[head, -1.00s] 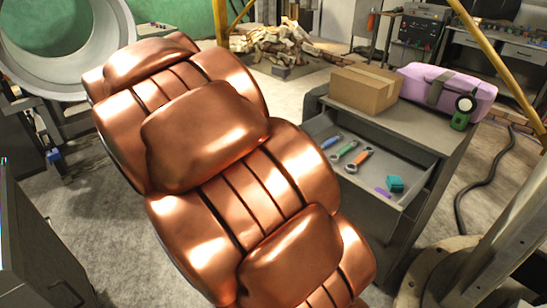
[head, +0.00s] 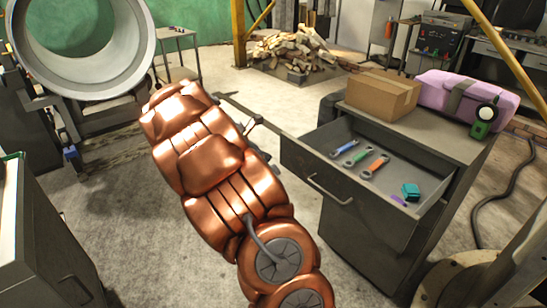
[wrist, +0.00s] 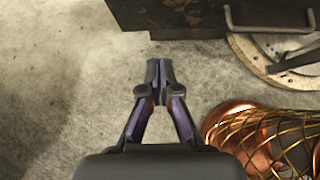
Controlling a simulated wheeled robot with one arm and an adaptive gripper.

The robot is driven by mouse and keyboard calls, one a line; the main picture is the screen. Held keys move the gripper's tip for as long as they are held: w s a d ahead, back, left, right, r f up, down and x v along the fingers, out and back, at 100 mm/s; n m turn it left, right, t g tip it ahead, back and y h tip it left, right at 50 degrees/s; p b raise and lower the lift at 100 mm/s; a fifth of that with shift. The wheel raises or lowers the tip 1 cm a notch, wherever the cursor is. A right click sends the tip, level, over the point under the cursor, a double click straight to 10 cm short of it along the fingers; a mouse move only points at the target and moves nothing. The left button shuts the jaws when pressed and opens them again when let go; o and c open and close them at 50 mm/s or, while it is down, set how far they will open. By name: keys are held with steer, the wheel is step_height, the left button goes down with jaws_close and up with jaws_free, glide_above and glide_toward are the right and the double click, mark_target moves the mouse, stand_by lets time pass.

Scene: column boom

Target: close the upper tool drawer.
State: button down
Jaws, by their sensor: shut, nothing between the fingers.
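The upper tool drawer (head: 318,180) is pulled out of the dark grey cabinet (head: 372,225). Its front bears a bar handle (head: 328,190). Inside lie wrenches with blue, green and orange grips (head: 373,166), a teal block (head: 411,191) and a small purple piece. In the wrist view my gripper (wrist: 160,66) is shut and empty over the floor. Its tips point towards a dark front (wrist: 170,14) with a bar handle (wrist: 268,26), left of that handle and seemingly apart from it. In the head view my copper arm reaches left of the drawer; the fingertips are not clear there.
A cardboard box (head: 382,94), a lilac case (head: 468,95) and a green device (head: 484,122) stand on the cabinet top. A large grey drum (head: 140,75) is at the back left. A dark cable lies on the floor at right. Floor left of the cabinet is clear.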

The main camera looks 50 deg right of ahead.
mark_target(294, 161)
steer(key=x, duration=0.3)
steer(key=r+p+x, duration=0.1)
steer(key=x, duration=0.3)
steer(key=d+p+x, duration=0.1)
steer(key=x, duration=0.2)
steer(key=shift+s+d, duration=0.3)
steer(key=shift+d, duration=0.1)
steer(key=shift+d+f, duration=0.1)
steer(key=shift+d, duration=0.5)
